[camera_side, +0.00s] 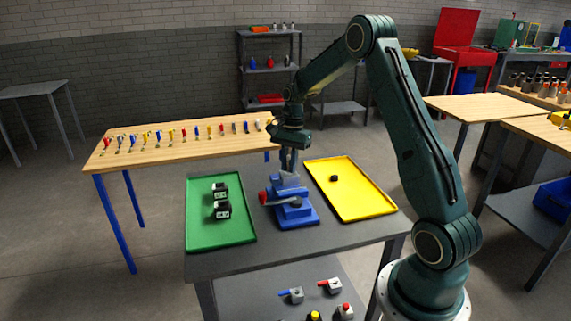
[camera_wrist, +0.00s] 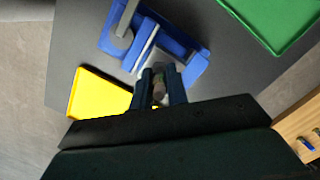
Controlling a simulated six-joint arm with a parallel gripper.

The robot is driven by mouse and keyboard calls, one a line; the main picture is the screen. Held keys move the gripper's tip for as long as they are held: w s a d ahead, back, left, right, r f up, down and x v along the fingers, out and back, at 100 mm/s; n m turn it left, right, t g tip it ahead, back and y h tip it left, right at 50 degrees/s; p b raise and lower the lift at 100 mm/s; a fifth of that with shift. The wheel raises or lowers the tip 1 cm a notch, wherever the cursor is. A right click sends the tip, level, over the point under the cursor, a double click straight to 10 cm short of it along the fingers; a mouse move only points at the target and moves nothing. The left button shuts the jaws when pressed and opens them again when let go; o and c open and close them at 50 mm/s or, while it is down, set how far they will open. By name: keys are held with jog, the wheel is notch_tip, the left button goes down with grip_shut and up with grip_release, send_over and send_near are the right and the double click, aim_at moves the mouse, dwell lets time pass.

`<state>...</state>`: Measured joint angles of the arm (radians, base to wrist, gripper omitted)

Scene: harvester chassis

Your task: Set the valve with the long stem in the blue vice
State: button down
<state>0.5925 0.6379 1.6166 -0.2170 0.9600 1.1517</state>
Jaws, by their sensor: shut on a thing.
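The blue vice (camera_side: 296,213) stands on the grey table between two trays, with a red part at its left side. It also shows in the wrist view (camera_wrist: 185,42), with its jaws just beyond my fingers. My gripper (camera_side: 288,168) points down over the vice. In the wrist view my gripper (camera_wrist: 160,78) is shut on a small greyish-brown piece (camera_wrist: 159,91), seemingly a valve. The fingers hide most of it, so its stem length cannot be told. It is at or just above the vice jaws; whether it touches them is unclear.
A green tray (camera_side: 206,234) at left holds two black-and-white parts (camera_side: 221,200). A yellow tray (camera_side: 365,206) at right holds a small black piece (camera_side: 334,178). A wooden bench (camera_side: 165,152) with a row of tools stands behind. Several valve-like parts (camera_side: 333,286) lie on the lower shelf.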

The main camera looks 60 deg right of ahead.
jog(key=shift+f, duration=1.5)
dwell(1.2)
jog(key=c, duration=1.3)
grip_release()
jog(key=shift+r, duration=0.1)
notch_tip(320, 180, up, 14)
jog(key=d, duration=0.2)
jog(key=shift+f, duration=0.25)
